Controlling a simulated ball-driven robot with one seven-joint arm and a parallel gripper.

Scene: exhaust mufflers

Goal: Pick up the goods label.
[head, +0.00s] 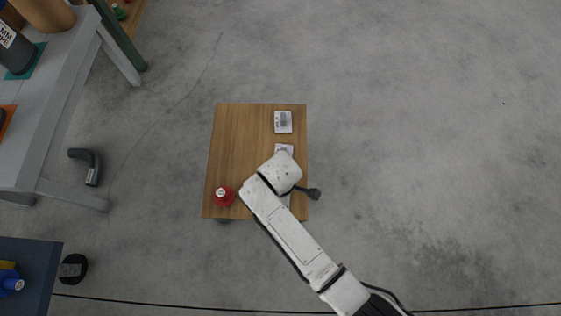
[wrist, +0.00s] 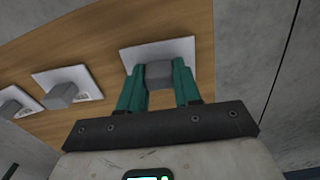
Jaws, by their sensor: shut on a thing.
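Several white label plates, each with a grey block on top, lie on the wooden table. In the wrist view my gripper (wrist: 157,76) has its two teal fingers shut on the grey block of the nearest label (wrist: 178,49). I cannot read print on this label or tell whether it is clear of the wood. Two others, a middle label (wrist: 68,84) and a far-left label (wrist: 14,102), lie apart from it. In the head view a far label (head: 283,122) is plain and a second label (head: 284,149) is partly covered by my arm, which hides my gripper.
A grey bench (head: 45,110) and a dark blue surface (head: 35,265) stand at the left. A bent dark pipe (head: 90,165) lies on the floor. The floor to the right is clear.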

